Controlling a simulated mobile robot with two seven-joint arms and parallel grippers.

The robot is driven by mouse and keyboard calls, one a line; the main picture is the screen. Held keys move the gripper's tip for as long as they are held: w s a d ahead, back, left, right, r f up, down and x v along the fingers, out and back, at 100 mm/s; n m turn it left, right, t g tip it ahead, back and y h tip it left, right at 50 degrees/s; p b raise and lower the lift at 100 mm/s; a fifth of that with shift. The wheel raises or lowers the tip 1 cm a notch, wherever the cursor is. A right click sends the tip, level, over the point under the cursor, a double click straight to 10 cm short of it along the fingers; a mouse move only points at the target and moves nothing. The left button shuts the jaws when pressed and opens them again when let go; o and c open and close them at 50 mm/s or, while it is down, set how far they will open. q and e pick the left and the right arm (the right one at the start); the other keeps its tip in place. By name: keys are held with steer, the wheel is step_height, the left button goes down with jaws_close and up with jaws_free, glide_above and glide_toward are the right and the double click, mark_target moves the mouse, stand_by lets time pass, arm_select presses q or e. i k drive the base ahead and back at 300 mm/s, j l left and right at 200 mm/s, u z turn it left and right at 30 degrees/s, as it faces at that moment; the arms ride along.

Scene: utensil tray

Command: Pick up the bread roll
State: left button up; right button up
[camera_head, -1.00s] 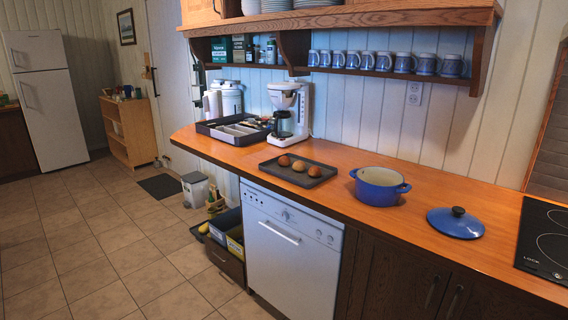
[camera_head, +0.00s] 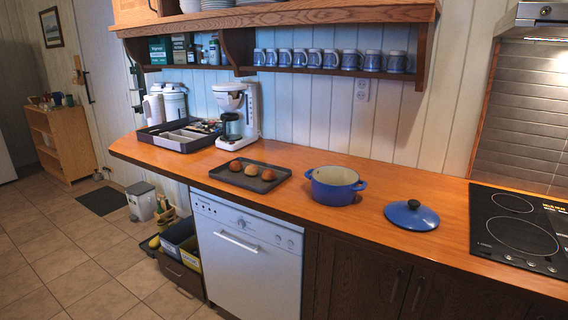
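Three roundish items lie in a row on a dark rectangular tray (camera_head: 226,178) on the orange wooden counter. The left one (camera_head: 235,166) is reddish brown, the middle one (camera_head: 251,170) is paler tan, and the right one (camera_head: 268,174) is dark brown. They look like bread rolls or similar food, but are too small to tell which is the bread roll. Neither of my grippers shows in the head view.
A blue pot (camera_head: 333,191) stands open right of the tray, with its blue lid (camera_head: 411,216) beside it. A black cooktop (camera_head: 512,222) is at the right. A white coffee maker (camera_head: 236,117) and a utensil tray (camera_head: 152,139) stand behind left. A mug shelf (camera_head: 330,72) overhangs the counter.

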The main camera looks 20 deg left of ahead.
mark_target(235, 166)
steer(key=i+j+z, duration=0.15)
steer(key=j+z, duration=0.15)
steer(key=j, duration=0.2)
steer(key=j+z, duration=0.3)
steer(key=j, duration=0.2)
steer(key=i+j+z, duration=0.1)
steer(key=j+z, duration=0.2)
steer(key=j, duration=1.95)
